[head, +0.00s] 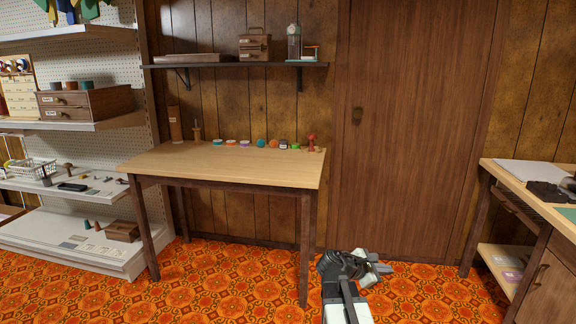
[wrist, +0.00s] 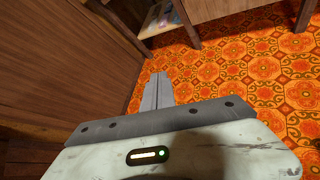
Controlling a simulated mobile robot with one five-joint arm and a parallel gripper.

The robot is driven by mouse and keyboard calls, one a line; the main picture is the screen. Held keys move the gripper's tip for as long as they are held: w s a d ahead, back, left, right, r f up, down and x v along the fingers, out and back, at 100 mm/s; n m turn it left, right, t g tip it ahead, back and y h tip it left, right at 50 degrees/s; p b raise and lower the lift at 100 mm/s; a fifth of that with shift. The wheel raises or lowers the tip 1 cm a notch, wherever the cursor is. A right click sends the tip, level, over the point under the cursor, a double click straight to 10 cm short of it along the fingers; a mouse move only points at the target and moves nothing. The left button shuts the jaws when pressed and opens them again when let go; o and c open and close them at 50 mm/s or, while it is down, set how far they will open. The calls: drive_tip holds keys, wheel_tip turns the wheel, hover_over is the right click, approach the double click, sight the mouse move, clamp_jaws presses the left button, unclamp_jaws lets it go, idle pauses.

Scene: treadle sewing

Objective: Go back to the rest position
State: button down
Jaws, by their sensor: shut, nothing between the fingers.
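My gripper (head: 384,267) shows low in the head view, in front of the brown wooden door and just right of the wooden table (head: 230,163). It is held above the orange patterned floor. In the wrist view my gripper (wrist: 158,77) has its two grey fingers together, with nothing between them. The fingers point over bare floor, and a brown wooden panel stands to their left. No object touches the gripper.
Several small spools and tools line the table's back edge. White shelves (head: 62,240) stand on the left. A second desk (head: 540,183) stands on the right. The patterned floor (head: 420,290) between the table and that desk is clear. The door (head: 412,130) is closed.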

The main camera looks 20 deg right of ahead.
drive_tip(key=w+a+f+m+y, duration=0.1)
drive_tip(key=a+f+m+y, duration=0.2)
drive_tip(key=a, duration=0.7)
drive_tip(key=w+a+f+m+y, duration=0.1)
drive_tip(key=a+f+y, duration=0.3)
drive_tip(key=a, duration=0.7)
drive_tip(key=s+a+f+m+g+y, duration=0.1)
drive_tip(key=s+a+f+m+y, duration=0.2)
drive_tip(key=a+m, duration=0.35)
drive_tip(key=s+a+f+m+g+y, duration=0.1)
drive_tip(key=s+a+f+m+y, duration=0.2)
drive_tip(key=a, duration=0.7)
wheel_tip(320, 180, up, 38)
drive_tip(key=m+p, duration=0.1)
drive_tip(key=p, duration=3.7)
drive_tip(key=shift+s+d+r, duration=0.1)
drive_tip(key=shift+d+r, duration=0.05)
